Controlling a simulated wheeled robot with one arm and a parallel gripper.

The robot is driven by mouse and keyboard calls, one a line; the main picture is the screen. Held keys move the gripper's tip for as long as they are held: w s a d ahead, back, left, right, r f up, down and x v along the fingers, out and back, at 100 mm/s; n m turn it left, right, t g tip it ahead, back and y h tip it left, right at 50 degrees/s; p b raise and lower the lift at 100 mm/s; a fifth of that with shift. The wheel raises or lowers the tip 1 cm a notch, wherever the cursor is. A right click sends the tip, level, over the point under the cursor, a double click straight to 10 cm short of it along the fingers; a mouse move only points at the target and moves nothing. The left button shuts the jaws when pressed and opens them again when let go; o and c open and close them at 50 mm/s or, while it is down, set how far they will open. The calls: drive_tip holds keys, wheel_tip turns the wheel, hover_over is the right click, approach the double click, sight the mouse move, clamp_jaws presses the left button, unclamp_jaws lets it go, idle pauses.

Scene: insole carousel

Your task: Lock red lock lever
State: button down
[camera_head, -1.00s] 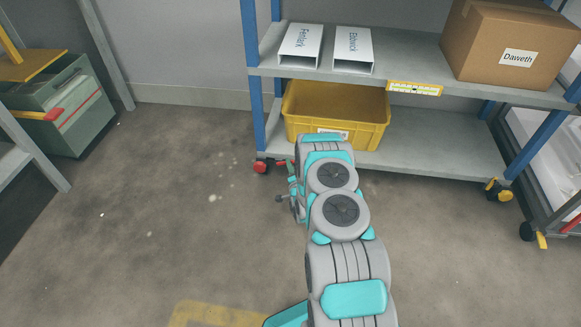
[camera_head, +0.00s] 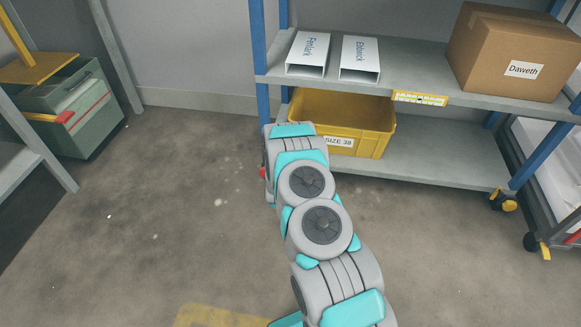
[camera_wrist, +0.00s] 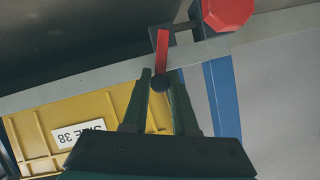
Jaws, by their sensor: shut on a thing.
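The red lock lever (camera_wrist: 162,48) is a thin red bar at the rack's lower edge in the wrist view. It runs down between the fingers of my gripper (camera_wrist: 161,78), which is shut on it. A dark round knob (camera_wrist: 160,83) sits between the fingertips. In the head view only a sliver of red (camera_head: 263,172) shows beside my arm; my gripper and the lever are hidden behind the arm there.
The shelf rack (camera_head: 440,178) has blue posts and a yellow bin (camera_head: 375,143) labelled SIZE 38 on its lower shelf. Two white holders (camera_head: 308,52) and a carton (camera_head: 508,50) stand above. A green cabinet (camera_head: 75,115) is at left. The floor between is clear.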

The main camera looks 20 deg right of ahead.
drive_tip(key=shift+w+a+r+n+g+h+p, duration=0.1)
drive_tip(key=shift+w+a+n+g+h+p, duration=0.25)
drive_tip(key=shift+n, duration=0.3)
drive_tip(key=shift+w+a+r+n+g+h+p, duration=0.1)
drive_tip(key=shift+w+a+n+g+h+p, duration=0.2)
drive_tip(key=shift+a+n+h, duration=0.25)
drive_tip(key=shift+d, duration=0.1)
drive_tip(key=c, duration=0.7)
unclamp_jaws()
drive_tip(key=shift+s, duration=0.1)
drive_tip(key=v, duration=0.7)
drive_tip(key=shift+s, duration=0.25)
drive_tip(key=shift+r, duration=0.1)
drive_tip(key=shift+a+r, duration=0.1)
drive_tip(key=shift+a, duration=0.15)
